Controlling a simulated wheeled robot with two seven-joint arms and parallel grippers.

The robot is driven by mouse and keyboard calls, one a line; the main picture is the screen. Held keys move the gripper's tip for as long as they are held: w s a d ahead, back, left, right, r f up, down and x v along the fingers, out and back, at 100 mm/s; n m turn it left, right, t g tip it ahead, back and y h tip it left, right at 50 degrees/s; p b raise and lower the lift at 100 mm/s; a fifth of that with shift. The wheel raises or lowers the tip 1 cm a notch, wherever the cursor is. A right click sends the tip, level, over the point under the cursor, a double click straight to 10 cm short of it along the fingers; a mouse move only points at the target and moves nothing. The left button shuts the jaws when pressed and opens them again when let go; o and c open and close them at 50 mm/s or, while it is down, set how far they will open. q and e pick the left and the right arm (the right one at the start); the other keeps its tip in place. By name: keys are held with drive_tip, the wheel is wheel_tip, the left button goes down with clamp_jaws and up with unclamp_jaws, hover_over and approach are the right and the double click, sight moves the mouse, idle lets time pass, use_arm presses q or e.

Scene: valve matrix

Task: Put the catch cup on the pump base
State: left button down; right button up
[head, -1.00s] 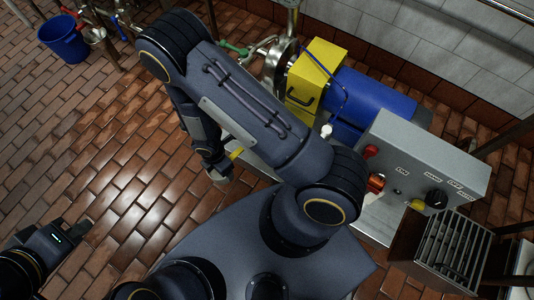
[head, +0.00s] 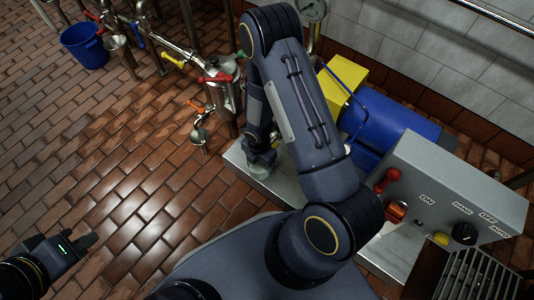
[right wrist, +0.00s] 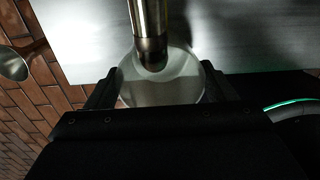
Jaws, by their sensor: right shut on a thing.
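The catch cup (head: 262,165), a pale see-through round cup, is between the fingers of my right gripper (head: 261,157). The right wrist view shows the cup (right wrist: 165,90) held by the gripper (right wrist: 165,97), with a metal pipe end over its mouth. The pump base (head: 284,186) is a grey metal plate under the blue motor, and it also shows in the right wrist view (right wrist: 80,40). The cup is over the plate's left end; I cannot tell if it touches. My left gripper (head: 88,242) looks open and empty above the floor at the lower left.
The blue motor (head: 390,125) and yellow block (head: 340,90) lie behind my right arm. Valved pipes (head: 215,85) and a blue bucket (head: 84,45) are at the back left. The left floor is clear.

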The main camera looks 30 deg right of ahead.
drive_tip(key=d, duration=0.1)
drive_tip(key=w+d, duration=0.1)
drive_tip(key=d, duration=0.1)
drive_tip(key=shift+w+d+b, duration=0.25)
drive_tip(key=shift+d+b, duration=0.1)
drive_tip(key=shift+d+f+b, duration=0.1)
drive_tip(key=shift+f+b, duration=0.1)
drive_tip(key=shift+b, duration=0.15)
drive_tip(key=shift+r, duration=0.15)
drive_tip(key=shift+f, duration=0.25)
drive_tip(key=o, duration=1.1)
drive_tip(key=shift+c, duration=0.2)
